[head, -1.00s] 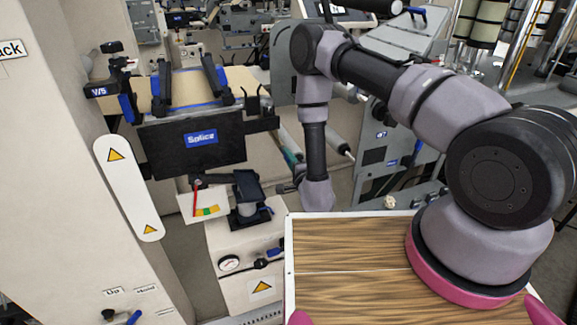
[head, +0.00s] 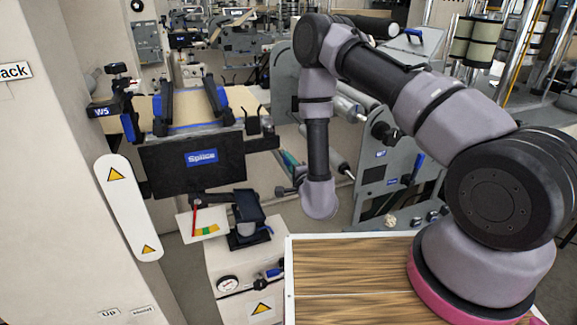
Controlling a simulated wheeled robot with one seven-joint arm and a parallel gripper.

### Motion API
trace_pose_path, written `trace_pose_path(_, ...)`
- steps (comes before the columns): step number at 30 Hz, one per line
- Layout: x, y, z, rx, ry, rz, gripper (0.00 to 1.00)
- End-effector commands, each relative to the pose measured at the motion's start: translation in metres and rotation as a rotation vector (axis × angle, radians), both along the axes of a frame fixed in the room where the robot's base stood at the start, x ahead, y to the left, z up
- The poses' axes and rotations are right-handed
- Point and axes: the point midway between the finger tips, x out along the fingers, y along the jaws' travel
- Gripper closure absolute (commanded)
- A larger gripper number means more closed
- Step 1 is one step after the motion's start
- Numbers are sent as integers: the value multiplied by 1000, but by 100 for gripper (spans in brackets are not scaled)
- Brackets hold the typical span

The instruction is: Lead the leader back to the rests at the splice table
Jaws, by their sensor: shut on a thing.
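The splice table (head: 190,163) stands left of centre, with a dark front panel lettered in white on blue. Tan paper (head: 139,107) lies over its top. Two black upright rests or clamps (head: 164,105) with blue parts stand on the table. My arm reaches down from the right, and its wrist ends right of the table and lower than its top. My gripper (head: 284,192) shows only as a small dark part at the left of the wrist. It is shut, but its fingertips and the held edge of the leader are not clear.
A wood-topped surface (head: 345,262) with a pale edge is at the bottom, beside my arm's base. A white machine column (head: 60,190) stands close at the left. Rollers and a grey side plate (head: 385,185) are behind my arm. A gauge box (head: 240,275) stands below the table.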

Motion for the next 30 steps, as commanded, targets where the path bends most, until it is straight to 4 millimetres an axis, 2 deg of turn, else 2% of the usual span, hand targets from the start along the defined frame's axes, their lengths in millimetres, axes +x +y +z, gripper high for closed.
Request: trace_pose_path(30, 0, 0, 114, 1, -2, -1, 100)
